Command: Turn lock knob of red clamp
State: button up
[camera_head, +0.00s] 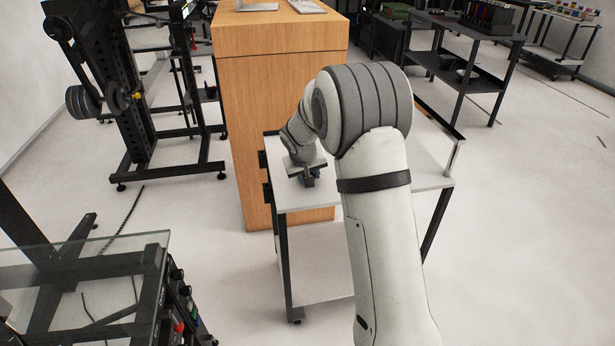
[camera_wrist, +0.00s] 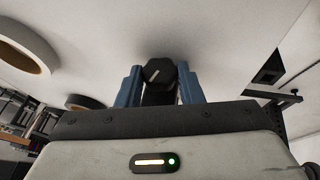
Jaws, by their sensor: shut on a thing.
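My gripper (camera_head: 308,180) is low over the left part of a white-topped table (camera_head: 300,199) in the head view. In the wrist view, the two blue fingers of my gripper (camera_wrist: 160,76) are closed on a dark knob (camera_wrist: 160,70) with faceted sides and a light stripe on its face. One finger is on each side of it. The knob's far side and its mounting are hidden. I cannot make out a red clamp body in either view. In the head view, my gripper and arm cover the spot where the knob is.
A wooden block (camera_head: 290,45) stands close behind the table. A black frame with round weights (camera_head: 83,100) stands at the left. A glass-topped bench (camera_head: 100,250) is at the lower left. Black shelving (camera_head: 466,38) is at the upper right. Open floor lies to the right.

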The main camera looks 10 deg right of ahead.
jog(key=o, duration=1)
jog(key=v, duration=0.7)
jog(key=shift+r, duration=0.35)
jog(key=shift+s, duration=0.2)
